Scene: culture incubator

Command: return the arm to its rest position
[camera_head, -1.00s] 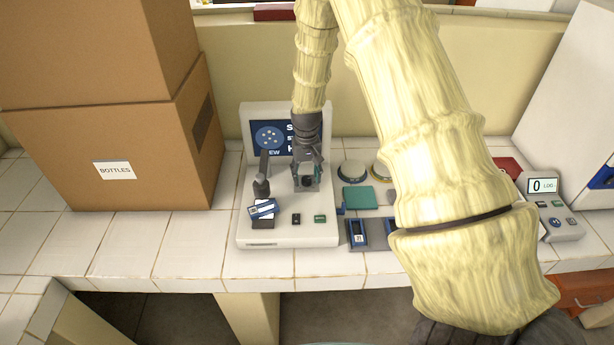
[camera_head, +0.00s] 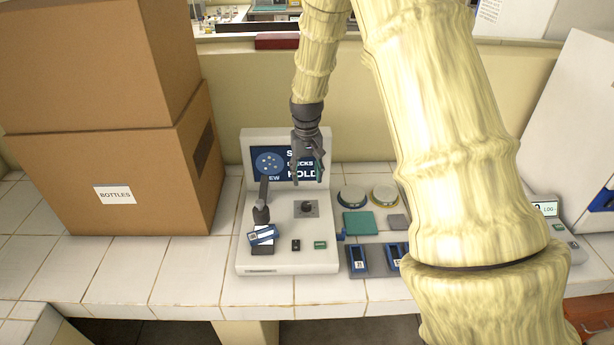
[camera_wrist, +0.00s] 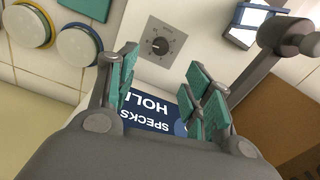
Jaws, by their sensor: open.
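My gripper (camera_head: 308,165) hangs at the end of my pale yellow arm, in front of the screen of a white device (camera_head: 290,262). In the wrist view my gripper (camera_wrist: 160,100) shows its green-padded fingers spread apart with nothing between them. Below it, a dark knob (camera_head: 307,208) on a grey plate stands free on the device; the knob also shows in the wrist view (camera_wrist: 160,45). The blue screen (camera_head: 270,163) is partly covered by my gripper.
A blue-and-white labelled piece (camera_head: 263,235) sits at the device's left under a dark post. Two round lidded dishes, a green pad (camera_head: 359,223) and blue-framed slides (camera_head: 357,258) lie to the right. Cardboard boxes (camera_head: 110,190) stand left. A wall (camera_head: 250,90) rises behind.

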